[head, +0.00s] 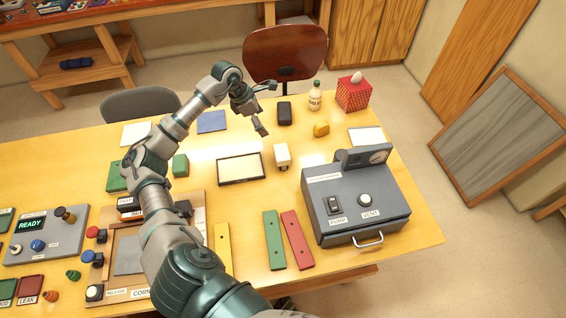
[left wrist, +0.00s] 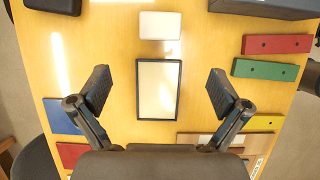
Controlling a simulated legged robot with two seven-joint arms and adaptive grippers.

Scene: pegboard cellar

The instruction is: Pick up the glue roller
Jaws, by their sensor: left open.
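A small yellow rounded thing (head: 321,129), which looks most like the glue roller, lies on the far right part of the table. I cannot be sure of its identity. It does not show in the left wrist view. My left gripper (head: 266,108) is open and empty, raised above the table and left of the yellow thing. In the left wrist view its spread fingers (left wrist: 160,85) have the dark-framed pale panel (left wrist: 157,90) below and between them.
A white block (head: 282,156) and large grey pump box (head: 355,203) are nearer me. Green (head: 274,240) and red bars (head: 297,240) lie in front.

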